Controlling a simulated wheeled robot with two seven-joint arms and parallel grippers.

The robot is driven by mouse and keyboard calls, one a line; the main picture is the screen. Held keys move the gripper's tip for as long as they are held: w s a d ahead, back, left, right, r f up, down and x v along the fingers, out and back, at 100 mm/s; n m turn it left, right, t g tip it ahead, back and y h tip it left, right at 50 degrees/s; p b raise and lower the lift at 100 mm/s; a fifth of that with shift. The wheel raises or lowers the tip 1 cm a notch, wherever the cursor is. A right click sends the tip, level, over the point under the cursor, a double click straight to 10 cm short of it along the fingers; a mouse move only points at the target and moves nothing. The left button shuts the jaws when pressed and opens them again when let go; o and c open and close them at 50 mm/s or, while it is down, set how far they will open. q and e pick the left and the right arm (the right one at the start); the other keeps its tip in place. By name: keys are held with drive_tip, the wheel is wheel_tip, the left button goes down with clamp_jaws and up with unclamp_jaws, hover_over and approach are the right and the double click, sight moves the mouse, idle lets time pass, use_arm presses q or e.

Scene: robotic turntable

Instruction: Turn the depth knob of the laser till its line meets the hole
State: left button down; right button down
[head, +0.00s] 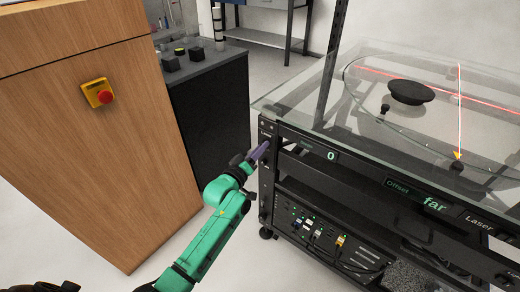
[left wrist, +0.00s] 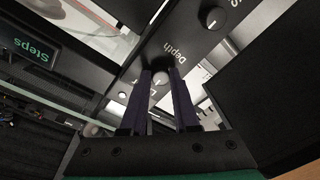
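My left gripper (head: 262,150) has purple fingers and is at the left front corner of the black turntable rack. In the left wrist view its fingers (left wrist: 160,72) are apart, one on either side of a small light-faced knob (left wrist: 161,78) beside the label "Depth" (left wrist: 177,54). I cannot tell whether they touch it. In the head view the arm and fingers hide the knob. The offset display (head: 434,204) reads "far". I cannot make out the hole. My right gripper is out of view.
A second knob (left wrist: 215,17) sits close to the fingers on the same panel. A step display (head: 331,156) reads 0. A black disc (head: 411,92) lies on the turntable. A wooden cabinet (head: 110,150) with a red emergency button (head: 105,96) stands left of my arm.

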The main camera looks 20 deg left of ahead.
use_arm(q)
drive_tip(key=shift+m, duration=0.4)
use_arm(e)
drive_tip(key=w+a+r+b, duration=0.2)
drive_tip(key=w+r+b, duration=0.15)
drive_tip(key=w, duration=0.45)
use_arm(q)
drive_tip(key=n+h+b, duration=0.1)
drive_tip(key=n+b, duration=0.1)
drive_tip(key=n, duration=0.8)
drive_tip(key=n+g+h+b, duration=0.1)
drive_tip(key=n+b, duration=0.1)
drive_tip(key=n, duration=0.8)
drive_tip(key=n+h+b, duration=0.1)
drive_tip(key=n+b, duration=0.1)
drive_tip(key=n, duration=0.8)
drive_tip(key=shift+w+a+f+n+g+b, duration=0.1)
drive_tip(key=shift+a+n+g+b, duration=0.1)
drive_tip(key=shift+n+g+b, duration=0.15)
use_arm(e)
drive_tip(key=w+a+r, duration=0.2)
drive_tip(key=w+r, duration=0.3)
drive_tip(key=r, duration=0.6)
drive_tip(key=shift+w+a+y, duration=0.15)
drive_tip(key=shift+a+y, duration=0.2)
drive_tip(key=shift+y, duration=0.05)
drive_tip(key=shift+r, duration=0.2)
